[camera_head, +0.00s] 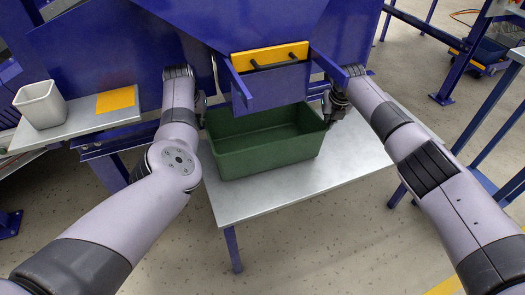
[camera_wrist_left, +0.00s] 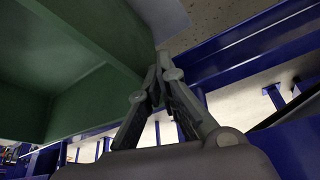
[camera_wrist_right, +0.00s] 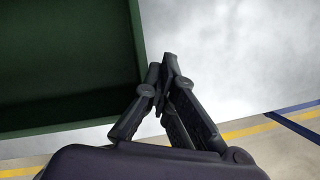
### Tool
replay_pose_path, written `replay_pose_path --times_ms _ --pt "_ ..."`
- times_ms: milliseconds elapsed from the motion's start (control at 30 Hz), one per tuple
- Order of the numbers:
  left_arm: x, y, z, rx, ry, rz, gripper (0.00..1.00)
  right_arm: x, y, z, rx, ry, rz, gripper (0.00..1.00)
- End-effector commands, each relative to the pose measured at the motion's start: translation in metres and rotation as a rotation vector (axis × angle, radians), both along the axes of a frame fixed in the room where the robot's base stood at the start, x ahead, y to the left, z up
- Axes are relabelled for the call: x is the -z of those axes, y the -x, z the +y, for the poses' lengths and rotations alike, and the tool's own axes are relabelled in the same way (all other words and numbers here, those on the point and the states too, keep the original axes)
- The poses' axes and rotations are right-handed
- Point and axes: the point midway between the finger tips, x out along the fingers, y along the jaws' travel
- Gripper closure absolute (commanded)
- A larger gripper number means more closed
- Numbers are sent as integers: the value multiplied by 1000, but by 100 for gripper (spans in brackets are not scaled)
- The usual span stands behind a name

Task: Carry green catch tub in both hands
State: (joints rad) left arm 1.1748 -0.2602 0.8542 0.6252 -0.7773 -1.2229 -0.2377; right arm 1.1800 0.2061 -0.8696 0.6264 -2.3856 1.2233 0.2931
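The green catch tub (camera_head: 265,155) is empty and upright, and appears to rest on the grey metal table (camera_head: 345,160). It also fills the left of the left wrist view (camera_wrist_left: 75,75) and the right wrist view (camera_wrist_right: 65,70). My left gripper (camera_head: 203,108) is at the tub's left side; its fingertips (camera_wrist_left: 156,78) meet close to the tub's rim. My right gripper (camera_head: 333,108) is at the right side; its fingertips (camera_wrist_right: 163,72) meet just beside the rim. Both look shut. I see no rim between either pair of tips, and contact is unclear.
A blue machine body with a yellow black-handled panel (camera_head: 270,57) stands right behind and above the tub. A white bin (camera_head: 41,104) and a yellow sheet (camera_head: 115,100) lie on a side shelf at left. Blue frames (camera_head: 490,125) stand at right. Table front is clear.

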Motion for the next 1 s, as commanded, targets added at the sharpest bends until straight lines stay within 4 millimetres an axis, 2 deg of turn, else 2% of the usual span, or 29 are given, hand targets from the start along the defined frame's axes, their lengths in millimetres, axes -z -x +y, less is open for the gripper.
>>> replay_pose_path --times_ms 33,200,367,433,700,1000 --pt "-1 0 -1 5 8 -1 100 -2 -1 1 -5 -9 -4 100" --pt "-1 0 14 1 4 -3 87 -1 0 -14 -2 -2 -1 100" --pt "-1 0 16 0 1 -4 78 -1 1 -16 -1 0 1 100" --pt "-1 0 17 0 0 -4 78 0 1 -17 -1 1 1 99" --pt "-1 0 18 -3 -1 -5 78 0 1 -18 1 3 3 81" --pt "-2 0 18 -3 -2 -5 78 0 1 -19 1 4 3 81"
